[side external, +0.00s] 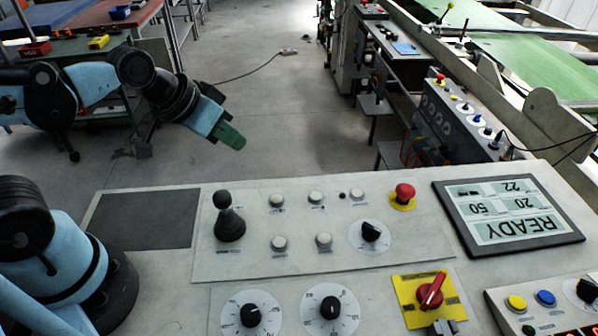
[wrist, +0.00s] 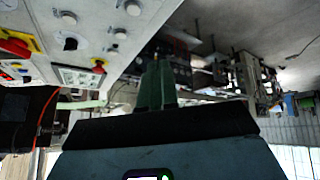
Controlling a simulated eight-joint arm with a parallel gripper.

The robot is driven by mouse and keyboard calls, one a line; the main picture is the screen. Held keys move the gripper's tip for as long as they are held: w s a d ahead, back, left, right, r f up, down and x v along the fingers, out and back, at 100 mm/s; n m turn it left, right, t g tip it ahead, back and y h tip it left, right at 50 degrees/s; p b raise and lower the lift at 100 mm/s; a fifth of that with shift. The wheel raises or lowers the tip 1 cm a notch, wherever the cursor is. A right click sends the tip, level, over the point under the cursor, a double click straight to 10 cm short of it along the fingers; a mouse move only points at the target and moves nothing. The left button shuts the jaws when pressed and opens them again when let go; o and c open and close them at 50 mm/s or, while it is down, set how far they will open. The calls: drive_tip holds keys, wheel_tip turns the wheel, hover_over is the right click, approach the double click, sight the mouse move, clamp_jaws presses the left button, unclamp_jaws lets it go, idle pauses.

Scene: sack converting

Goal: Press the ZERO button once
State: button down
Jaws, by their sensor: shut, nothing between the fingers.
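Several round white push buttons sit in two rows on the console's raised plate. In the side view, the upper row has a left button (side external: 277,201) and a right one (side external: 316,197), and a farther one (side external: 356,195). The lower row has a left button (side external: 279,243) and a right one (side external: 323,240). Their labels are too small to read, so I cannot tell which is ZERO. My gripper (side external: 231,137), with green fingers, is shut and empty, above and behind the plate, apart from all buttons. In the wrist view, the fingers (wrist: 157,86) point away from the panel.
A black joystick (side external: 229,222) stands left of the buttons. A red emergency button (side external: 404,192), a black knob (side external: 371,231) and a red rotary switch (side external: 431,292) are to the right. A tilted display (side external: 508,211) reads READY upside down. Two dials (side external: 250,314) are in front.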

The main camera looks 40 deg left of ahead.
drive_tip(key=shift+n+y, duration=0.3)
drive_tip(key=shift+y, duration=0.5)
drive_tip(key=a, duration=0.1)
drive_tip(key=s+a, duration=0.2)
drive_tip(key=a, duration=0.1)
drive_tip(key=shift+r, duration=0.4)
drive_tip(key=shift+d, duration=0.15)
drive_tip(key=r+m+g, duration=0.1)
drive_tip(key=m+g, duration=0.6)
drive_tip(key=m, duration=0.2)
hover_over(324, 238)
drive_tip(key=shift+r, duration=0.15)
wheel_tip(324, 238, down, 14)
drive_tip(key=shift+f, duration=0.1)
